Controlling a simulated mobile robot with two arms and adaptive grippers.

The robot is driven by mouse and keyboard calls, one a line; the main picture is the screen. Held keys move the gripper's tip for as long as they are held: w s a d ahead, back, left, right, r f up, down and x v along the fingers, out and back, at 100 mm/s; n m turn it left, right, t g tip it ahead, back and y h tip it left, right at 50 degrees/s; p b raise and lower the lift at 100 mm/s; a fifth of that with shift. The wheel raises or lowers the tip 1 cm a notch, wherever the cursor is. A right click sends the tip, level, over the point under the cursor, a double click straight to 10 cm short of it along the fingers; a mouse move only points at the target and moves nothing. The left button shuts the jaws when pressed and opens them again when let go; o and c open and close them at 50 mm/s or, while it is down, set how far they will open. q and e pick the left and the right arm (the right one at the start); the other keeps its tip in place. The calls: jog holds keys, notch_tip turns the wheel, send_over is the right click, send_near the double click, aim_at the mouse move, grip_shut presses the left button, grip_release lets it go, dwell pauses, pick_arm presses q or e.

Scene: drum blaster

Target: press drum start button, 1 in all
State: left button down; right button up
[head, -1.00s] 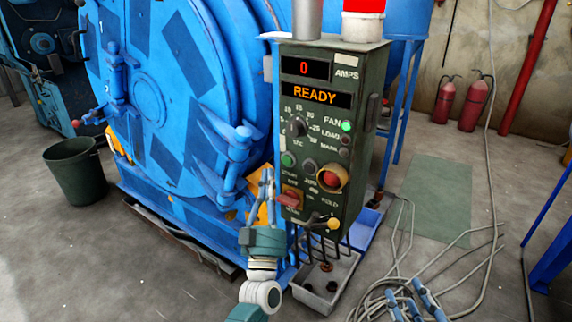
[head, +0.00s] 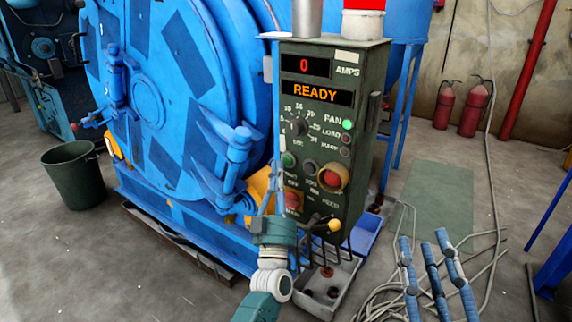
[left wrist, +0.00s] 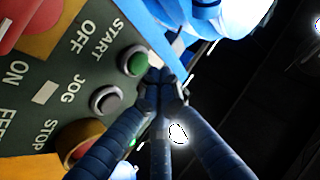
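The green start button (head: 289,159) is on the left side of the dark green control box (head: 352,190), whose display reads READY. In the left wrist view the green button (left wrist: 137,62), labelled START, is just up and left of the fingertips. My left gripper (head: 268,178) is in front of the box's lower left edge, below the button. Its fingers meet at the tips (left wrist: 160,88), shut and empty; I see no contact with the button. My right gripper (head: 424,245) is at the lower right with its fingers spread apart, open and empty.
A jog button (head: 309,166), a red stop button (head: 333,178) in a yellow collar and a red switch (head: 293,200) are close to the start button. The blue drum (head: 165,100) is left of the box. Cables (head: 380,298) lie on the floor.

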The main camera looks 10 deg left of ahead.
pick_arm(q)
jog(key=shift+w, duration=0.15)
pick_arm(e)
jog(key=shift+s+r+t, duration=0.2)
jog(key=shift+r+t, duration=0.1)
jog(key=shift+r, duration=0.15)
dwell(1.1)
pick_arm(q)
jog(key=shift+w+d, duration=0.2)
jog(key=shift+w, duration=0.2)
pick_arm(e)
jog(key=shift+s+r+t, duration=0.4)
jog(key=shift+s+r, duration=0.05)
jog(key=shift+r, duration=0.35)
